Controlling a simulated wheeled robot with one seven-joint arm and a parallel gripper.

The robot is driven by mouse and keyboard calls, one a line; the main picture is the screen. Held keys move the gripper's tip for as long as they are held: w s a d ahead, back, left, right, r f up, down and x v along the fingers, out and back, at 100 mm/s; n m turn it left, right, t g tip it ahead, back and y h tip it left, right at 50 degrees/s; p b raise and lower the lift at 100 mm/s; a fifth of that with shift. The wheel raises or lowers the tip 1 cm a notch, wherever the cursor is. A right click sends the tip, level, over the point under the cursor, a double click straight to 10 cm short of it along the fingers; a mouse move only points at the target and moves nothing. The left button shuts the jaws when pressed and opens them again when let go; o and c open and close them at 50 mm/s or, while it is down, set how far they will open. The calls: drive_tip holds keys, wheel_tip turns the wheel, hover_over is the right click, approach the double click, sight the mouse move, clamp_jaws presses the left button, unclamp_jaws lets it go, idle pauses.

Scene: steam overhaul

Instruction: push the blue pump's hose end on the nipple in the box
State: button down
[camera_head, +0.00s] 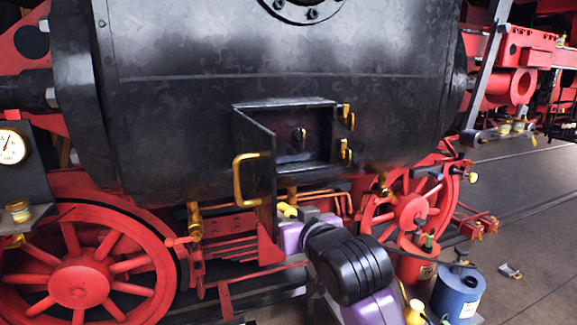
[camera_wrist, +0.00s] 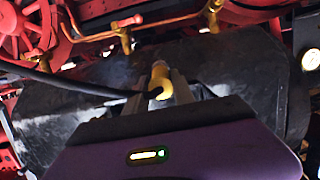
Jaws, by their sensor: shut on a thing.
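The blue pump (camera_head: 458,292) stands on the floor at the lower right in the head view. The box (camera_head: 317,103) is set in the side of the black boiler, with its door open to the left. A small dark nipple (camera_head: 298,137) shows inside it. My gripper (camera_head: 295,213) is below the box, apart from it. It is shut on a yellow hose end (camera_head: 287,210), which points up between my fingers in the wrist view (camera_wrist: 160,78). A black hose (camera_wrist: 75,85) runs from there to the left. The box cannot be made out in the wrist view.
The open door (camera_head: 254,150) with its brass handle (camera_head: 240,178) juts out left of the opening. Brass pipes and valves (camera_head: 195,220) hang under the boiler. A red can (camera_head: 416,263) stands beside the blue pump. Red wheels (camera_head: 82,285) flank the space; open floor lies right.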

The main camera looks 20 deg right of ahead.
wheel_tip(320, 180, up, 13)
drive_tip(key=t, duration=0.3)
drive_tip(key=shift+w+a+f+b, duration=0.1)
drive_tip(key=shift+w+a+b, duration=0.1)
drive_tip(key=shift+w, duration=0.95)
drive_tip(key=shift+w+a+b, duration=0.15)
drive_tip(key=shift+w, duration=0.95)
drive_tip(key=shift+w, duration=0.9)
drive_tip(key=shift+w, duration=0.3)
drive_tip(key=shift+w, duration=0.55)
drive_tip(key=c, duration=1)
unclamp_jaws()
drive_tip(key=shift+o, duration=0.2)
drive_tip(key=shift+s+f, duration=0.1)
